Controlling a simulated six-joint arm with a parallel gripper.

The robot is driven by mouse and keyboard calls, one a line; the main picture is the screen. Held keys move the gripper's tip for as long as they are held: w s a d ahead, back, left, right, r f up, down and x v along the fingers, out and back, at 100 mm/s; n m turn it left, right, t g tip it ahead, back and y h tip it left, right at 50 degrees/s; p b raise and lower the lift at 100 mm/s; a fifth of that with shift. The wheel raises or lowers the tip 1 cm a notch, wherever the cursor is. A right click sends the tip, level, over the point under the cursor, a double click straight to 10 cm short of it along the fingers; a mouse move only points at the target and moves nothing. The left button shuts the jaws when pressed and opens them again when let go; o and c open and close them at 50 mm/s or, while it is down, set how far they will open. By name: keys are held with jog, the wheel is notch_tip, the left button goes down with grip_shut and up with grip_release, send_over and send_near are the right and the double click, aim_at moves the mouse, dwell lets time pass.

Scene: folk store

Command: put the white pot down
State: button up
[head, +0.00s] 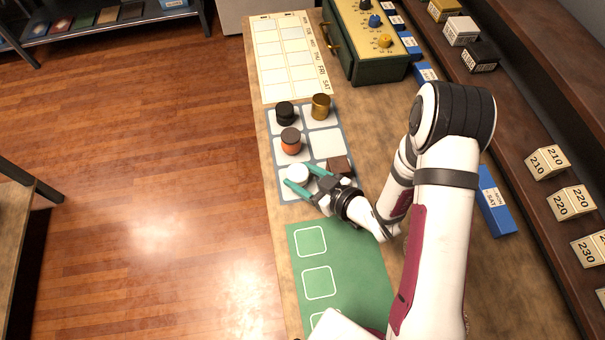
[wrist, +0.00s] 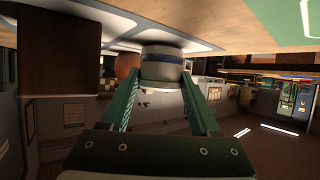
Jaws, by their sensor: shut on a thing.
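The white pot (head: 297,173) is a small round pot at the near left square of the blue-edged tray with pale squares (head: 320,199). My gripper (head: 301,176) has its two green fingers on either side of the pot and is shut on it. In the wrist view the pot (wrist: 161,66) sits between the fingertips (wrist: 161,84), with a blue-grey band around it. That view looks upside down, with the tray surface (wrist: 215,42) along the top. The pot is at or very near the tray; I cannot tell if it touches.
The tray's middle right square (head: 327,144) is empty. A green mat (head: 345,265) lies nearer.

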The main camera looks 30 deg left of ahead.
jog(key=o, duration=1.2)
jog(key=shift+f, duration=0.1)
